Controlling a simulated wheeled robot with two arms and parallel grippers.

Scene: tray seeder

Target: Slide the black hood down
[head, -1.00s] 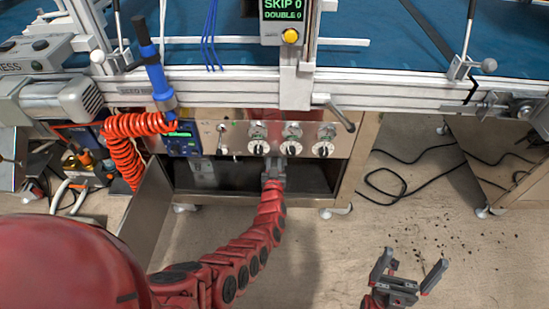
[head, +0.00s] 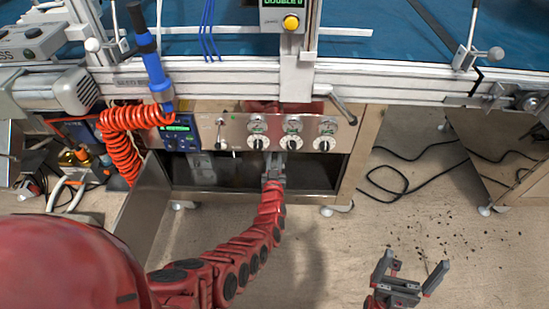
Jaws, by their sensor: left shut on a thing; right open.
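My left gripper (head: 273,168) is at the lower edge of a steel control panel (head: 210,138), in front of a dark opening (head: 312,174). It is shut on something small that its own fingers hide. I cannot pick out a separate black hood for sure; the dark area below the panel is the only large black surface near the fingers. My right gripper (head: 411,267) is open and empty, low at the right above the floor, well away from the panel.
Three dials, the middle one (head: 292,143) among them, sit just above my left gripper. A coiled red hose (head: 120,140) hangs at the left beside a blue-handled tool (head: 152,65). A white rail crosses above. Black cable (head: 400,185) lies on the floor at right.

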